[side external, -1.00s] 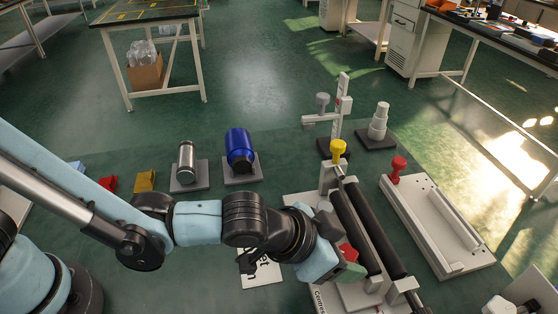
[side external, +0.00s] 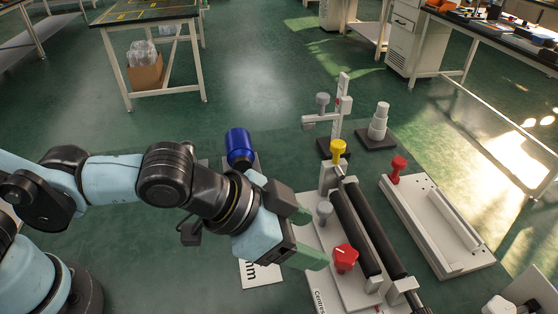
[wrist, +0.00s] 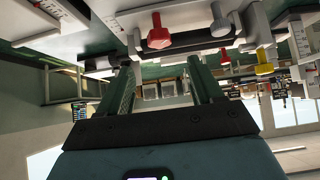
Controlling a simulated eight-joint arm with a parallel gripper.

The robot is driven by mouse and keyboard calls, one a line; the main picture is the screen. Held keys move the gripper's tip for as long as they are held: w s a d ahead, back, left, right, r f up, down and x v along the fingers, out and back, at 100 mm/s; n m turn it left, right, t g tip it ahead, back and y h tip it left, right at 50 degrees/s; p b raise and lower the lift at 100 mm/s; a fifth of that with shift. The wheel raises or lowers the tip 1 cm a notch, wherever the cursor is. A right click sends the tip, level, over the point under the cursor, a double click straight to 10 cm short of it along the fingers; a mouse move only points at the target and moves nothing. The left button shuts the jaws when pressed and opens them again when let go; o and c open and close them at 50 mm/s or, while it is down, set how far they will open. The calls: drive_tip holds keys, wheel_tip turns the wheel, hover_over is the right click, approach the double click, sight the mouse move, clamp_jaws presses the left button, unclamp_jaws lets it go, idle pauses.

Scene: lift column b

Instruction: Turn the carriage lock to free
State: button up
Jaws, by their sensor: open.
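A red knob (side external: 345,258) with a pale mark on top stands on the near part of a light base plate (side external: 345,297), left of two black rails (side external: 357,230). A grey knob (side external: 324,211) stands farther back, and a yellow knob (side external: 338,148) tops the far end block. I cannot read which knob is the carriage lock or its positions. My gripper (side external: 310,236) is open and empty, left of the red knob and apart from it. The wrist view looks out between the fingers (wrist: 162,78), with the red knob (wrist: 158,32), grey knob (wrist: 220,24) and yellow knob (wrist: 264,62) above.
A white tray-like fixture with a red knob (side external: 398,168) lies to the right. Behind stand a grey post with a cross arm (side external: 340,110) and a stepped pale cylinder (side external: 378,122). A blue cylinder (side external: 239,145) stands behind my wrist.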

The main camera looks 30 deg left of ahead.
drive_tip(key=w+a+n+y, duration=0.1)
drive_tip(key=a+n+y, duration=0.1)
drive_tip(key=a, duration=1)
drive_tip(key=w+a+r+n+y, duration=0.1)
drive_tip(key=a+n, duration=0.3)
drive_tip(key=a, duration=0.9)
drive_tip(key=shift+w+r+t+y, duration=0.3)
drive_tip(key=shift+w+y, duration=0.2)
drive_tip(key=shift+y, duration=0.3)
drive_tip(key=shift+a+n, duration=0.1)
drive_tip(key=shift+n, duration=0.2)
